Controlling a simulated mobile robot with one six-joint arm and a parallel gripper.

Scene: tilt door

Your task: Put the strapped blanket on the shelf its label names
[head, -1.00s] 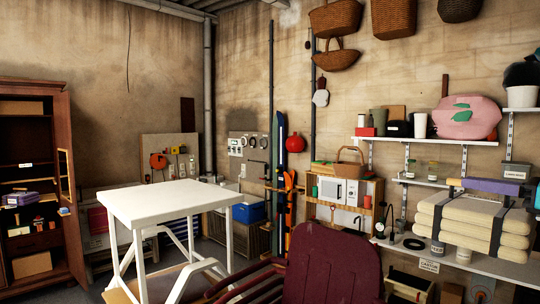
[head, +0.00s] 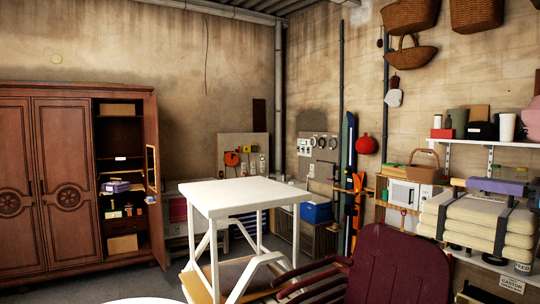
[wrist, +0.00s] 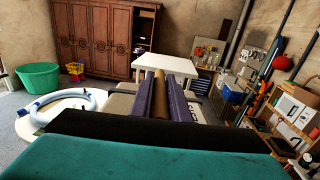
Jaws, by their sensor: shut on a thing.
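The strapped blanket (head: 470,226) is a thick cream folded stack with dark straps, at the right of the head view. My gripper (head: 462,183), with purple fingers, is at its top. In the wrist view my gripper (wrist: 159,75) is shut on a brown bar that appears to be the blanket's handle, and cream cloth (wrist: 118,106) shows beneath. I cannot read any label on the blanket. The tall brown wardrobe (head: 66,190) has its right door open, showing shelves. One shelf carries a small white label (head: 121,158), too small to read.
A white table (head: 250,196) stands between me and the back corner. A dark red chair (head: 385,265) is close in front. A purple box (head: 117,186) lies on a wardrobe shelf. A green tub (wrist: 38,76) and a blue-white hose ring (wrist: 62,104) are at left in the wrist view.

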